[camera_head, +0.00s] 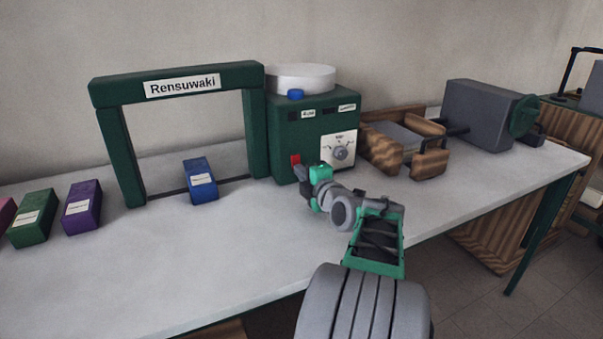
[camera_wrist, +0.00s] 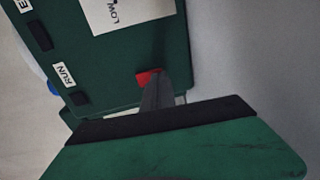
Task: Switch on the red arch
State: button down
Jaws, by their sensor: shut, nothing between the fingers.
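The arch (camera_head: 177,84) on the table is dark green, not red, and bears a white sign reading "Rensuwaki". A dark green control box (camera_head: 312,120) stands against its right side; it also fills much of the wrist view (camera_wrist: 115,60). A small red switch (camera_head: 295,160) sits low on the box's front, and it shows in the wrist view (camera_wrist: 146,77). My gripper (camera_head: 302,170) is shut and empty, with its fingertips at the red switch. In the wrist view the fingers (camera_wrist: 157,88) overlap the switch's edge; I cannot tell whether they touch it.
A white dial panel (camera_head: 339,151) is on the box, right of the switch. A blue block (camera_head: 200,180) lies under the arch, with purple (camera_head: 82,205) and green (camera_head: 32,218) blocks to the left. A wooden holder (camera_head: 403,142) and grey machine (camera_head: 480,115) stand right. The front table is clear.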

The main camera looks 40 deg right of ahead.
jog(key=f+b, duration=0.1)
jog(key=b, duration=0.2)
jog(key=shift+w+f, duration=0.15)
jog(key=shift+r+p, duration=0.55)
jog(key=shift+p, duration=0.15)
jog(key=v, duration=0.8)
jog(key=shift+f, duration=0.1)
jog(key=w+a+r+m+g+y+p, duration=0.2)
jog(key=a+r+m+g+y+p, duration=0.1)
jog(key=a+p, duration=0.7)
jog(key=w+a+r+m+g+y+p, duration=0.25)
jog(key=a+p, duration=0.45)
jog(key=a, duration=0.5)
jog(key=s+a+r+m+g+p, duration=0.4)
jog(key=s+a+m+g+p, duration=0.3)
jog(key=s+a, duration=0.5)
jog(key=s+m+h+p, duration=0.1)
jog(key=s+m+p, duration=0.1)
jog(key=p, duration=0.1)
jog(key=shift+s+p, duration=0.3)
jog(key=shift+s, duration=0.05)
